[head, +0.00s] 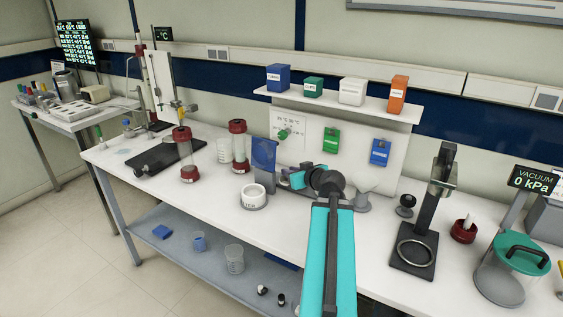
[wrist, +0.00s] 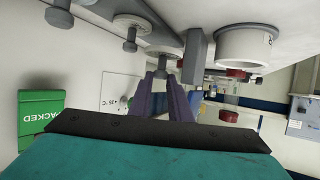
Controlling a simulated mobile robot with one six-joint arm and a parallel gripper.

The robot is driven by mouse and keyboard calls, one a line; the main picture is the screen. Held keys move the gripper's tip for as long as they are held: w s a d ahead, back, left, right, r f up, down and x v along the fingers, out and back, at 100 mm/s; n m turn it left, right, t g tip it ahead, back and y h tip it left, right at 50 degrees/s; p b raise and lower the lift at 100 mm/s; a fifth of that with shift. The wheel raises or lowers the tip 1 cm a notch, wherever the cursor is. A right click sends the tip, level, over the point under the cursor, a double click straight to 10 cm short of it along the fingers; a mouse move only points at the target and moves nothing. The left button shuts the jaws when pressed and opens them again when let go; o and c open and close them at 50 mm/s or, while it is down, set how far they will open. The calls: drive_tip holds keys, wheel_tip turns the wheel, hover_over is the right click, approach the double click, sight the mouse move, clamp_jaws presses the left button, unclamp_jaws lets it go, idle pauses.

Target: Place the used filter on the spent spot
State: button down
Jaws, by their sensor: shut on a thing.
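My gripper (wrist: 170,82) is low over the middle of the bench, beside a dark rail. It also shows in the head view (head: 286,180), partly behind my arm. Its fingers are shut at a small grey disc with a short stem (wrist: 163,52), which seems to be the used filter; the contact is partly hidden. In the wrist view the bench is at the top. A similar grey disc with a stem (wrist: 131,29) is beside it, apart from the fingers. No marking in view names a spent spot.
A white round dish (head: 254,197) stands left of my gripper; it also shows in the wrist view (wrist: 226,48). A blue panel (head: 263,153) stands behind it. Red-capped columns (head: 238,146) are farther left. A black stand (head: 414,262) is to the right. The front bench strip is clear.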

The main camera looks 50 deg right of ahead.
drive_tip(key=w+d, duration=0.1)
drive_tip(key=w, duration=0.2)
drive_tip(key=w+d+p, duration=0.1)
drive_tip(key=w, duration=0.2)
drive_tip(key=w+d+p, duration=0.1)
drive_tip(key=w, duration=0.2)
drive_tip(key=shift+f, duration=0.1)
drive_tip(key=shift+f+p, duration=0.6)
drive_tip(key=shift+f, duration=1.05)
drive_tip(key=shift+f, duration=0.15)
drive_tip(key=c, duration=1.9)
unclamp_jaws()
drive_tip(key=shift+r, duration=0.2)
